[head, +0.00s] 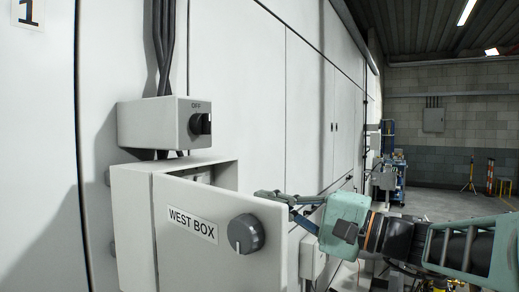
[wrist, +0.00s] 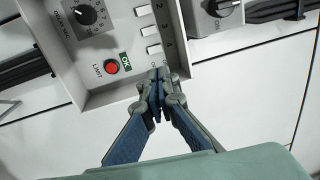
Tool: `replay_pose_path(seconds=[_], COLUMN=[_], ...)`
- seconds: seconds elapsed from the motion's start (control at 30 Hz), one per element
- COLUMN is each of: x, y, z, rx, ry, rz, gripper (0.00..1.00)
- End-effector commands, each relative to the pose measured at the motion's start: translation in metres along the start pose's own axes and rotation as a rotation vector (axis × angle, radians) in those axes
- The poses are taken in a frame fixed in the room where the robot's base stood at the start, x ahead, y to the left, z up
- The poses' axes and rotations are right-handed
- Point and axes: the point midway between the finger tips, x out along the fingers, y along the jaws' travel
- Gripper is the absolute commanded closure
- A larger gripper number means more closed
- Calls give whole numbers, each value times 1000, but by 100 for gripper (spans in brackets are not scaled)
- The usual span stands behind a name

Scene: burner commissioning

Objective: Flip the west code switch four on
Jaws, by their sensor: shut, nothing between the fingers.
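The west box (head: 130,190) is mounted on a pale cabinet wall, its labelled door (head: 190,250) swung open. In the wrist view its inner panel (wrist: 100,60) shows a column of white code switches (wrist: 147,30). In the head view my gripper (head: 268,196) shows just past the door's top edge.
The panel also has a black dial (wrist: 90,12), a red LIMIT button (wrist: 112,68) and a green OK label (wrist: 125,62). A grey OFF switch box (head: 160,123) with cables sits above the west box. The open door stands close to my gripper.

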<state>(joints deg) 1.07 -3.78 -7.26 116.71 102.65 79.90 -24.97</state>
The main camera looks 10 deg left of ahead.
Motion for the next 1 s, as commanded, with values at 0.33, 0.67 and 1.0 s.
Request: replay_pose_path(seconds=[0.33,0.67,1.0], x=[1,39,111], y=[0,-1,-2], z=[3,2,2], rx=[-4,4,2], ry=[-5,-6,-5], rz=[-2,0,1], gripper=[100,100,100])
